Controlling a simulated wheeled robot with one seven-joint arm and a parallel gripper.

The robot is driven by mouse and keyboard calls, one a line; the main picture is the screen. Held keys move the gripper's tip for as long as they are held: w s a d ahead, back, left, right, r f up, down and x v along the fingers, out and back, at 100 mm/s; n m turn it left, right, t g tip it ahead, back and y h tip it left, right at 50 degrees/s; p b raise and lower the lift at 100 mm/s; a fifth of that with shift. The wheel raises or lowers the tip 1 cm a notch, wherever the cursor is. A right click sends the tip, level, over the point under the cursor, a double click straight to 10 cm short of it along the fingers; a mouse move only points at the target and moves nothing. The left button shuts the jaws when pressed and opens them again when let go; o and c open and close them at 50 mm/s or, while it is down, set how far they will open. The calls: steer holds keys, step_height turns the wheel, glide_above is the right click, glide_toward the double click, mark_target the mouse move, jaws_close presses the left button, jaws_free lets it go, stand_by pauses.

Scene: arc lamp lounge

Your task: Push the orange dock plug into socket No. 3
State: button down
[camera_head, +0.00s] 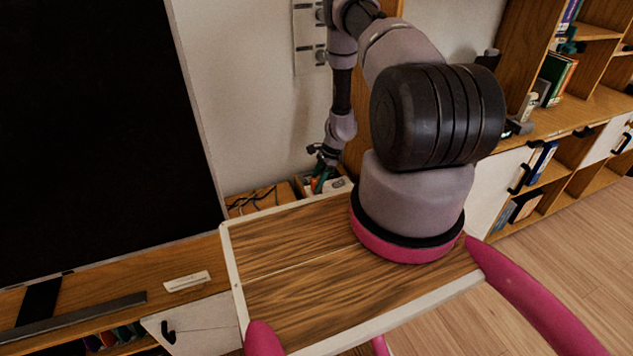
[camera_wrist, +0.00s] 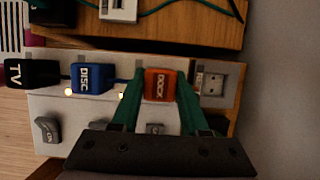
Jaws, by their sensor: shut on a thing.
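In the wrist view my gripper (camera_wrist: 158,92) is shut on the orange plug marked DOCK (camera_wrist: 158,85), with one green finger on each side of it. The plug is over the white socket strip (camera_wrist: 60,108), between the blue DISC plug (camera_wrist: 90,78) and a bare socket (camera_wrist: 213,82) at the right end. The socket under the orange plug is hidden, and I cannot tell how deep the plug sits. In the head view my gripper (camera_head: 323,176) points down at the back wall, small and partly hidden; the plug is not clear there.
A black TV plug (camera_wrist: 32,74) sits left of the blue one. Rocker switches (camera_wrist: 46,129) line the strip's near side. A wooden ledge (camera_wrist: 190,25) with a green cable lies beyond the strip. A grey wall (camera_wrist: 285,90) is at the right. A large black screen (camera_head: 90,110) stands left.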

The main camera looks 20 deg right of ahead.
steer(key=shift+f, duration=0.15)
steer(key=shift+c, duration=1.7)
jaws_free()
steer(key=v, duration=1)
steer(key=shift+r, duration=0.4)
steer(key=shift+d, duration=0.1)
